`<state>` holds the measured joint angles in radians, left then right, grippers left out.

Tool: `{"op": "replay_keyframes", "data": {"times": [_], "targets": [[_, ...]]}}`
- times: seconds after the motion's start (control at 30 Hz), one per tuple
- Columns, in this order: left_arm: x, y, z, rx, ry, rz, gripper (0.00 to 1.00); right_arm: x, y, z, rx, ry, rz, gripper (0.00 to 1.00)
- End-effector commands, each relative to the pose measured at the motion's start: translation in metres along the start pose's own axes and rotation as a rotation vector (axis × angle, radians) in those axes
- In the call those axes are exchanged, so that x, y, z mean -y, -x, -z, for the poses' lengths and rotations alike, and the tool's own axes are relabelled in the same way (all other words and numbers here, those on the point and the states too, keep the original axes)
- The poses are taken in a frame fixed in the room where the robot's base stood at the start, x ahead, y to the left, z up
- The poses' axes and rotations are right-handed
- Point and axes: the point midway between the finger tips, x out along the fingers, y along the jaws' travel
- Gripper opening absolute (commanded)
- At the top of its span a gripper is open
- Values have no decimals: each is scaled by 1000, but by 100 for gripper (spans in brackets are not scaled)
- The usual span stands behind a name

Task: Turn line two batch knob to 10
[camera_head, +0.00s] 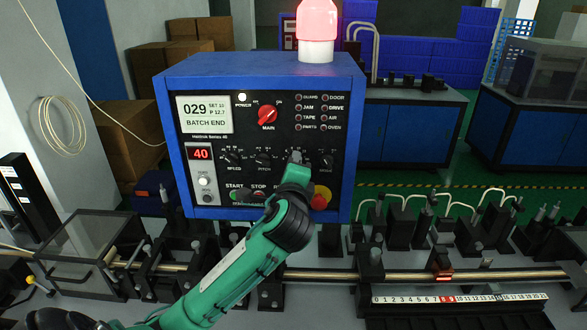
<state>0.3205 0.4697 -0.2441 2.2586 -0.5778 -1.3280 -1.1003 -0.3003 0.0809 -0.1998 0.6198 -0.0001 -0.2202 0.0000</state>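The blue control box (174,130) stands in the middle with a dark front panel. A row of small black knobs crosses it: a speed knob (233,158), a pitch knob (263,160) and a rightmost knob (326,161). My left gripper (296,157) is at the spot between the pitch knob and the rightmost knob, and hides whatever knob and label are there. I cannot tell whether it touches the panel or whether its fingers are closed. The display (205,114) reads 029 and BATCH END; its small set value is hard to read. My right gripper is out of view.
A red main switch (268,114) sits above the knobs. A red-and-yellow stop button (320,197) is just right of my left wrist. A lit red beacon (317,20) tops the box. A rail with a numbered scale (460,298) runs along the bench.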

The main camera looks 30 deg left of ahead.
Motion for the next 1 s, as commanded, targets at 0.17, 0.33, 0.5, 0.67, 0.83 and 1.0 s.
{"op": "replay_keyframes", "data": {"times": [0.17,0.33,0.5,0.67,0.83,1.0], "targets": [[-2,0,1,-2,34,-3,9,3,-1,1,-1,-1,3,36],[-2,0,1,-2,43,-3,9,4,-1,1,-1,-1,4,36],[-2,0,1,-2,43,-4,9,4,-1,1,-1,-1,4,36],[-2,0,1,-2,43,-4,40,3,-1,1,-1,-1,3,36],[-1,0,1,-1,43,-2,54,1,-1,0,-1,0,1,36],[-1,0,0,-1,43,-1,54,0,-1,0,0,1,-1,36]]}}
